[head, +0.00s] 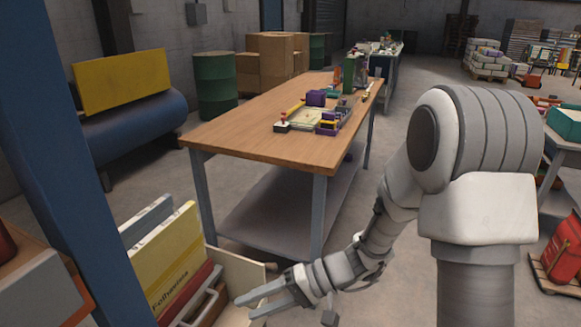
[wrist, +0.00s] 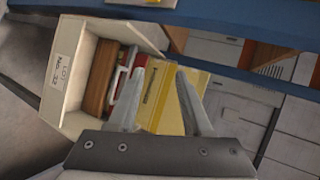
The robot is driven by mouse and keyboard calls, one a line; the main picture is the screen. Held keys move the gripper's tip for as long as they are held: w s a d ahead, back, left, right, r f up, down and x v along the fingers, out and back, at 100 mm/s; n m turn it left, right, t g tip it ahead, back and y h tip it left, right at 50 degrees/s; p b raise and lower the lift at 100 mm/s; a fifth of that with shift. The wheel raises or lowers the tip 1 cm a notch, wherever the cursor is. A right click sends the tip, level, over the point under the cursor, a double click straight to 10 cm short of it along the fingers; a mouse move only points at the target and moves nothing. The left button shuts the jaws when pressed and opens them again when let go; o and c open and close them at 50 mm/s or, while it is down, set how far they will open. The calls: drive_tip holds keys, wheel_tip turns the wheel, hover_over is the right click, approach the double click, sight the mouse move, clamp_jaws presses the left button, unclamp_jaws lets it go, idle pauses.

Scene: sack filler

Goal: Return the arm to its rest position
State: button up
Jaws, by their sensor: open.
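My gripper (head: 258,300) is at the lower middle of the head view, at the end of my bent arm. Its two fingers are apart with nothing between them; they also show in the wrist view (wrist: 160,100). Beyond the fingers is a pale open box (wrist: 85,80) with a label. It holds upright flat items, among them a yellow one with lettering (head: 165,262), a red one (head: 187,292) and a brown one (wrist: 101,80). In the head view the fingers overlap the box's right side; whether they touch it I cannot tell.
A wooden workbench (head: 240,122) with small items stands ahead, its front leg near my forearm. A blue post (head: 62,150) rises at left. Green drums (head: 215,85) and cardboard boxes (head: 272,52) stand behind. A red container (head: 563,250) sits at right. Floor shows between bench and arm.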

drive_tip(key=s+d+r+t+h, duration=0.2)
drive_tip(key=s+d+r+h, duration=0.25)
drive_tip(key=d, duration=0.25)
drive_tip(key=s+d+r+m+t+h, duration=0.1)
drive_tip(key=s+d+r+t+h, duration=0.25)
drive_tip(key=d+r, duration=0.25)
drive_tip(key=s+d+r+t+h, duration=0.2)
drive_tip(key=s+d+r+h, duration=0.1)
drive_tip(key=d+r+h, duration=0.3)
wheel_tip(320, 180, up, 15)
drive_tip(key=d+y+p, duration=0.1)
drive_tip(key=p, duration=1.4)
drive_tip(key=shift+d, duration=0.25)
